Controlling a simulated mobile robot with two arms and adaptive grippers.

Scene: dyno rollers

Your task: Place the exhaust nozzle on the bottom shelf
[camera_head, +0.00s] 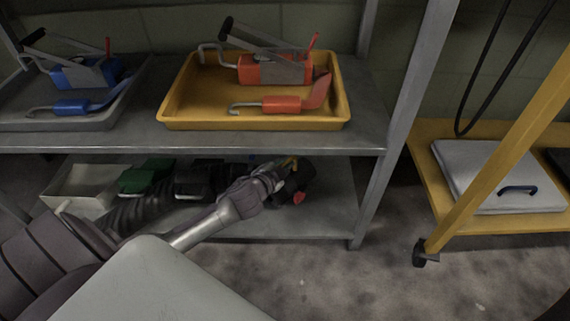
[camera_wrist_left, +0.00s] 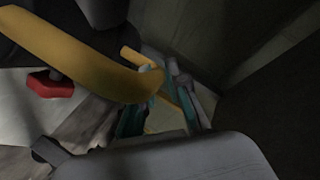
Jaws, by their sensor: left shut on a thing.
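The exhaust nozzle (camera_head: 297,186) is a dark piece with a yellow handle and a red part. It is at the right part of the bottom shelf (camera_head: 330,215), under the upper shelf's edge. In the left wrist view its yellow handle (camera_wrist_left: 75,50) runs across, with the red part (camera_wrist_left: 50,84) at the left. My left gripper (camera_head: 278,172) reaches in from the left and is shut on the yellow handle, between its teal-padded fingers (camera_wrist_left: 165,100). Whether the nozzle touches the shelf is hard to tell. My right gripper is not in view.
On the bottom shelf are a pale bin (camera_head: 80,185), a green item (camera_head: 146,176) and a black ribbed hose (camera_head: 140,212). The upper shelf holds a yellow tray (camera_head: 180,112) and a grey tray (camera_head: 60,122) with tools. A shelf post (camera_head: 400,120) and a yellow cart (camera_head: 480,225) stand right.

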